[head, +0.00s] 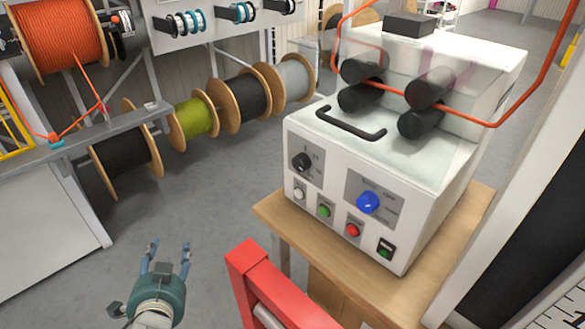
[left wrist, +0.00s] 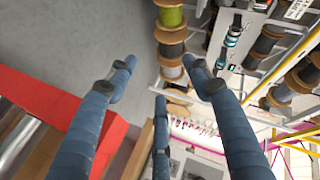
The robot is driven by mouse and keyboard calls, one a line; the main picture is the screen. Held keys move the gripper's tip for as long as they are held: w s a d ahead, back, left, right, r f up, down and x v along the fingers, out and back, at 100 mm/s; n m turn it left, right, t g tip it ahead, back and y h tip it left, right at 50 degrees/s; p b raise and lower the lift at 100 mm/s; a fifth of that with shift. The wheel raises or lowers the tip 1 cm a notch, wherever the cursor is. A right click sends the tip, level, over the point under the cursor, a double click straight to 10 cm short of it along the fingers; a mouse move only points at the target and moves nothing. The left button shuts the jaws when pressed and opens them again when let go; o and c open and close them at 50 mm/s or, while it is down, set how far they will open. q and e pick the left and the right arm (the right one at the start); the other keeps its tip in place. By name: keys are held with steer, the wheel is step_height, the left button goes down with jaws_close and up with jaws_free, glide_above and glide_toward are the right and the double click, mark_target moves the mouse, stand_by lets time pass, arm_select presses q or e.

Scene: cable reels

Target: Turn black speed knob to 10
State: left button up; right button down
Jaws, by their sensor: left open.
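The black speed knob (head: 302,162) is on the upper left of the front panel of a white cable machine (head: 400,165). It has a pale pointer mark; the scale around it is too small to read. A blue knob (head: 368,202) sits to its right on the same panel. My left gripper (head: 170,245) is at the lower left in the head view, over the grey floor, well apart from the machine. Its fingers (left wrist: 160,75) are spread and empty in the left wrist view. My right gripper does not show in either view.
The machine stands on a wooden table (head: 270,212). White, green and red buttons (head: 352,230) sit below the knobs. A red frame (head: 255,275) stands between my left gripper and the table. Cable reels (head: 240,100) line the rack behind. An orange cable (head: 440,108) crosses the machine's rollers.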

arm_select(q)
steer(key=w+d+r+m+t+h, duration=0.1)
steer(key=w+d+r+m+t, duration=0.2)
steer(key=r, duration=0.5)
steer(key=w+d+r+m+t+h, duration=0.1)
steer(key=w+r+m+t, duration=0.35)
steer(key=r, duration=0.25)
steer(key=d+r+m+h, duration=0.6)
steer(key=d+m+h, duration=0.25)
steer(key=m, duration=0.45)
steer(key=m+g+h, duration=0.7)
steer(key=m+g, duration=0.2)
steer(key=m, duration=0.6)
glide_toward(297, 167)
steer(key=shift+t+y, duration=0.25)
steer(key=p+x, duration=0.2)
steer(key=x, duration=0.6)
steer(key=shift+w+d, duration=0.1)
steer(key=shift+d, duration=0.25)
